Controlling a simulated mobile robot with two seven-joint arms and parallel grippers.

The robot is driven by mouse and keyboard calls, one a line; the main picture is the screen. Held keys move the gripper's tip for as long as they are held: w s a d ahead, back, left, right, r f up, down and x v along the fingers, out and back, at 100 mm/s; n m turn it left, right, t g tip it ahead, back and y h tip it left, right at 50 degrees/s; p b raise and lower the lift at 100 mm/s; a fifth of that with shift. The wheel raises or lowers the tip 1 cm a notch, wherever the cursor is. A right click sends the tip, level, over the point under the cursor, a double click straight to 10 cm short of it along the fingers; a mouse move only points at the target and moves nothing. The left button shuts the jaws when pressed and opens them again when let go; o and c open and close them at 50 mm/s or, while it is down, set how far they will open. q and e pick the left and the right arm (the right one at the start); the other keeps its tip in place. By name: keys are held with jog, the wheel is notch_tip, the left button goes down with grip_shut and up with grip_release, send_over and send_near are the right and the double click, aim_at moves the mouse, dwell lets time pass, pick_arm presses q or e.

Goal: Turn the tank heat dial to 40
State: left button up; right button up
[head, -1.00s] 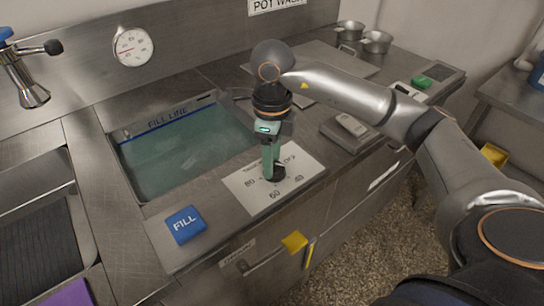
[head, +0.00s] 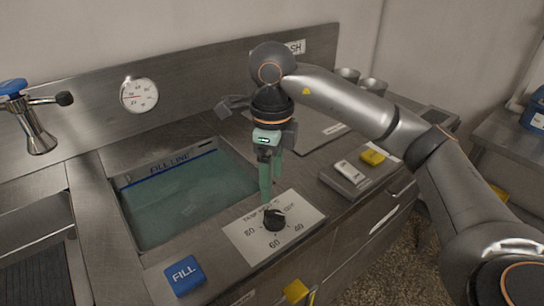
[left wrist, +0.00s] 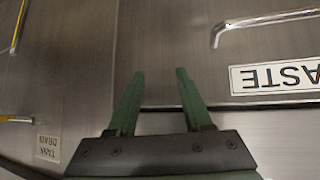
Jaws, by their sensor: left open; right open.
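The tank heat dial is a black knob (head: 274,219) on a white plate (head: 245,237) marked with numbers and OFF, in front of the water tank. I cannot tell exactly which mark its pointer faces. My right gripper (head: 271,188) points down with its green fingers apart and empty. Its fingertips are just above the knob, apart from it. My left gripper (left wrist: 158,80) shows only in the left wrist view, open and empty before a steel front.
The water tank (head: 185,200) lies behind the dial. A blue FILL button (head: 184,275) is to its front left. A round gauge (head: 139,94) is on the back wall. A yellow tab (head: 296,291) sticks out at the counter front.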

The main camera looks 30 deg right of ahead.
notch_tip(320, 180, up, 4)
jog(key=shift+f+p, duration=0.1)
jog(key=shift+p, duration=0.3)
dwell(0.4)
